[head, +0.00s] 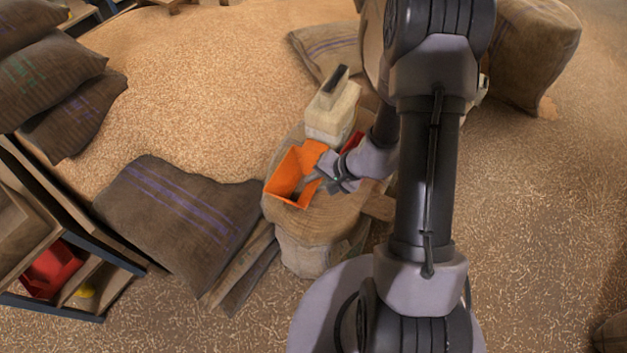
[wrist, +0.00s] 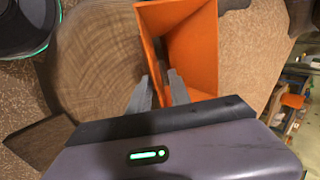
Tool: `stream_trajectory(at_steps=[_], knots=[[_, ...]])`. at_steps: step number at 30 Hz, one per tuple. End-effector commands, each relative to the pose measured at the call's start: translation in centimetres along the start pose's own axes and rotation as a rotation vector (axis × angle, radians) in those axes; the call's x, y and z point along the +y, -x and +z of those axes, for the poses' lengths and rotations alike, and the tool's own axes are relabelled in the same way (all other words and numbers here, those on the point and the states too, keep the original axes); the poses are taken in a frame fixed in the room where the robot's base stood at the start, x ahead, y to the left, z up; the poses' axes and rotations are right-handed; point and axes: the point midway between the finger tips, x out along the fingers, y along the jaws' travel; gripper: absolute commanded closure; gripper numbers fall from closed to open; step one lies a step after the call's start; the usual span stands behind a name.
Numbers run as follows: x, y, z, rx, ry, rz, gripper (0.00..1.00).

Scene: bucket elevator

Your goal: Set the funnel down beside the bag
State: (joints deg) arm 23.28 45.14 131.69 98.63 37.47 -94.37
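The orange funnel (head: 284,176), an open box-like shape with sloping walls, is over the left part of a round wooden stump top (head: 335,207). My gripper (head: 322,176) is at its right side. In the wrist view the funnel (wrist: 190,42) has one wall between my two fingertips (wrist: 158,88), one finger inside and one outside; they look closed on it. I cannot tell whether the funnel touches the stump. A brown bag with purple stripes (head: 178,213) lies left of the stump. Another striped bag (head: 326,47) lies behind it.
A cream block-like object with a dark handle (head: 333,108) stands at the stump's back. A red thing (head: 352,141) is partly hidden by my arm. A grain heap (head: 205,75) lies behind.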

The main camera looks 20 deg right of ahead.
Motion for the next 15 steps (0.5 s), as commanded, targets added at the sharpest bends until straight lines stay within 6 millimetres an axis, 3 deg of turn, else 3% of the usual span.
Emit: stream_trajectory(at_steps=[1, 6, 13, 15], knots=[[-0.3, 1.9, -0.1, 0.004, -0.002, 0.0, 0.76], [-0.3, 6.9, -0.1, 0.004, -0.003, -0.001, 0.76], [-0.3, 10.2, 0.0, 0.002, 0.002, -0.002, 0.76], [-2.1, 11.4, 0.2, -0.001, 0.035, -0.016, 0.76]])
